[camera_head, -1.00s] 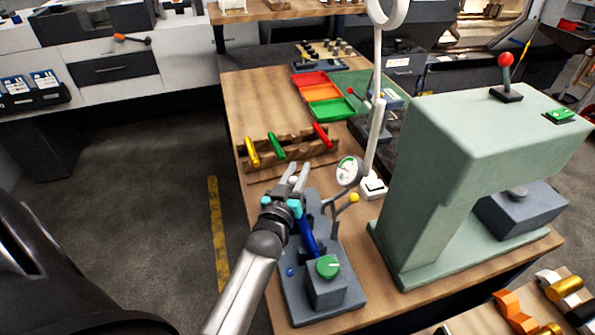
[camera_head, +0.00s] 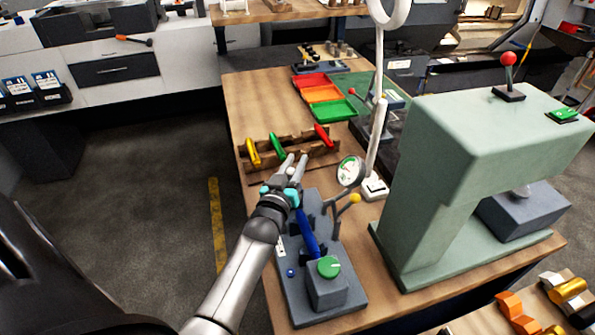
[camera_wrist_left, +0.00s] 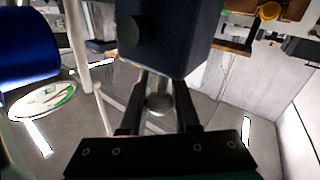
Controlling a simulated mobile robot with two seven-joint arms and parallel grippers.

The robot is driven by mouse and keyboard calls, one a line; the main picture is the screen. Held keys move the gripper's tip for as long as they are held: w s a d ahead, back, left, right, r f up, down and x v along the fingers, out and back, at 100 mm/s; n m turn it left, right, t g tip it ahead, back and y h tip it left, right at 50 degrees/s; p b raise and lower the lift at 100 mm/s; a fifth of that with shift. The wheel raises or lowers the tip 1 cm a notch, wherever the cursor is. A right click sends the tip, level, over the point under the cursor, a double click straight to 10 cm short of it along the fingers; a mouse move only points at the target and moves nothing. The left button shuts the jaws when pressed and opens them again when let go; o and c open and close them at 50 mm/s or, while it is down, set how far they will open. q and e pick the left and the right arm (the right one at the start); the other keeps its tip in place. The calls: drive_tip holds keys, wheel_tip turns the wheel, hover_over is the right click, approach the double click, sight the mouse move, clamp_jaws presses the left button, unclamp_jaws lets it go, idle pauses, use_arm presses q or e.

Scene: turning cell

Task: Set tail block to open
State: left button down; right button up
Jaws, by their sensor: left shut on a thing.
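The bench fixture is a grey base (camera_head: 345,301) with a green knob (camera_head: 329,267) on a block at its near end and a blue cylinder (camera_head: 306,232) lying along it. My left gripper (camera_head: 294,168) is at the fixture's far end, its fingers pointing away. In the left wrist view its fingers (camera_wrist_left: 160,88) are shut on a small round silver part (camera_wrist_left: 159,104), close to a dark block (camera_wrist_left: 165,35). I cannot tell which part is the tail block; my gripper and wrist cover much of the far end. My right gripper is not in view.
A rack (camera_head: 312,159) with yellow, green and red handles lies just beyond my gripper. A large green press (camera_head: 450,150) stands to the right.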

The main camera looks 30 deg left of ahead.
use_arm(q)
drive_tip(key=shift+a, duration=0.1)
drive_tip(key=c, duration=0.7)
unclamp_jaws()
drive_tip(key=shift+w+a, duration=0.1)
drive_tip(key=shift+w, duration=0.05)
drive_tip(key=shift+o, duration=0.2)
drive_tip(key=v, duration=1.5)
drive_tip(key=shift+s, duration=0.25)
